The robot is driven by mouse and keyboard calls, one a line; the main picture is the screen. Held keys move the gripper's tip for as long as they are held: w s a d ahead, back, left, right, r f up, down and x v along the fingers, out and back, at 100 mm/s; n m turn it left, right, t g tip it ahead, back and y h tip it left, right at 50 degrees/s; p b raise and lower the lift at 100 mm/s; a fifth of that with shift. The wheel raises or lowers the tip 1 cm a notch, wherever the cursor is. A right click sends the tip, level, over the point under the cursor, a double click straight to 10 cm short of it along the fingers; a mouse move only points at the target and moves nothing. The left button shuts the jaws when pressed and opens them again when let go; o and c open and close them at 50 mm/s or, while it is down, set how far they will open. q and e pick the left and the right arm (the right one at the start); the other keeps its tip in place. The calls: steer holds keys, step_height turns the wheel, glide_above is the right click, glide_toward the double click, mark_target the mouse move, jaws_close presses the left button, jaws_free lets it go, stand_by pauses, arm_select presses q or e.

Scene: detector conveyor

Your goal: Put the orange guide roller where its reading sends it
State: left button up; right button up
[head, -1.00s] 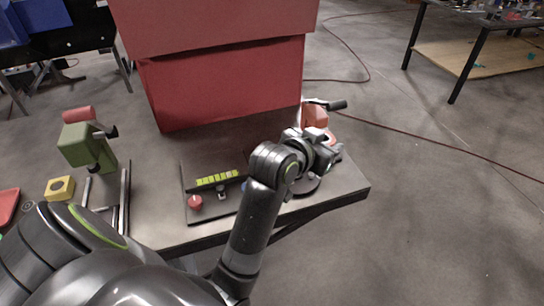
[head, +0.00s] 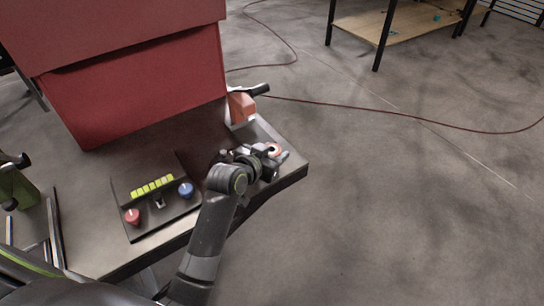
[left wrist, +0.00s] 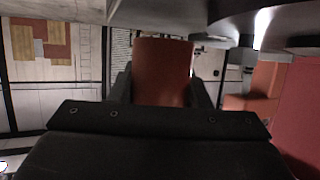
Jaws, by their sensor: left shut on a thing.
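The orange guide roller (left wrist: 163,72) stands between the fingers of my left gripper in the left wrist view. In the head view my left gripper (head: 268,157) is over the right end of the table, shut on the roller; the roller's round end (head: 274,149) shows there as a pale orange ring. A dark panel (head: 160,216) carries a bar of several lit yellow-green segments (head: 152,187), a red knob (head: 133,216) and a blue knob (head: 186,190). My right gripper is not in view.
A large red box (head: 135,85) stands at the back of the table (head: 105,180). An orange block (head: 242,107) with a black handle (head: 258,90) stands at the back right. A green device (head: 15,192) and metal rails (head: 52,230) are at the left. Floor lies open to the right.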

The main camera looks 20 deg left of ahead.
arm_select(q)
steer(key=shift+f, duration=0.95)
steer(key=shift+f, duration=0.15)
steer(key=o, duration=1.1)
steer(key=shift+c, duration=0.2)
